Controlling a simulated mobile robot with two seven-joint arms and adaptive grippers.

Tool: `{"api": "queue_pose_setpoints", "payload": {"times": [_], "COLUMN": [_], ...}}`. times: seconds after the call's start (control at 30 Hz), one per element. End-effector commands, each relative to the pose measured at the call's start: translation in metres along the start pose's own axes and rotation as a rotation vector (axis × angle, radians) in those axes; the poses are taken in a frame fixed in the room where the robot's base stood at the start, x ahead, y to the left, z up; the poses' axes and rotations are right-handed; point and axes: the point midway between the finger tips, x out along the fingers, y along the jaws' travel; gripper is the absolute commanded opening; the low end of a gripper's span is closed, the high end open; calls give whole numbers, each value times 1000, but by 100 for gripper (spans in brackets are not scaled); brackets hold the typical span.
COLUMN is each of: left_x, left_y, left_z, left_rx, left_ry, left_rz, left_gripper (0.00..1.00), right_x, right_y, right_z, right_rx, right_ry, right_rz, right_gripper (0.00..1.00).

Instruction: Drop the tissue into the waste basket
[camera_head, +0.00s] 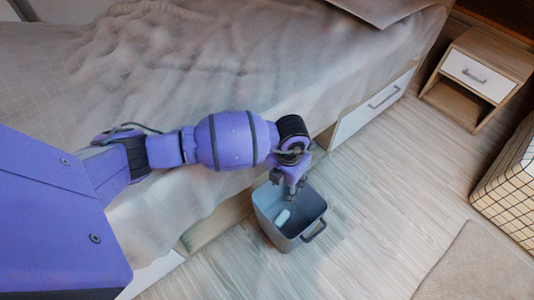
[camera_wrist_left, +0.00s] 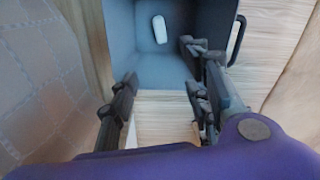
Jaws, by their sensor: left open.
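The waste basket (camera_head: 288,231) is a grey-blue open bin with a side handle, standing on the floor beside the bed. A small white item that looks like the tissue (camera_head: 282,217) is inside the basket. In the left wrist view the tissue (camera_wrist_left: 160,29) lies within the basket (camera_wrist_left: 140,62), clear of the fingers. My left gripper (camera_head: 291,186) is above the basket's far rim, pointing down. In the left wrist view its fingers (camera_wrist_left: 160,90) are spread apart with nothing between them. My right gripper is in neither view.
The bed (camera_head: 280,60) with a rumpled beige cover runs beside the basket. A bed drawer (camera_head: 368,105) is shut. A nightstand (camera_head: 480,75), a checkered box (camera_head: 512,190) and a rug (camera_head: 480,268) are to the right. The wooden floor (camera_head: 385,180) between is clear.

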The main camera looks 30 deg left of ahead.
Motion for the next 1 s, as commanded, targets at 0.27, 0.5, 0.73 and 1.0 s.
{"api": "queue_pose_setpoints", "payload": {"times": [0.27,0.5,0.73,1.0], "left_x": [-63,-86,-88,-88], "left_y": [0,-1,0,0], "left_z": [4,3,3,2], "left_rx": [2,1,0,0], "left_ry": [-10,-7,-6,-4], "left_rz": [1,-1,0,0], "left_gripper": [44,44,44,44], "right_x": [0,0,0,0], "right_y": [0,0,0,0], "right_z": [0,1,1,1], "right_rx": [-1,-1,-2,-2], "right_ry": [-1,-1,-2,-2], "right_rz": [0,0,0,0], "right_gripper": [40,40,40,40]}}
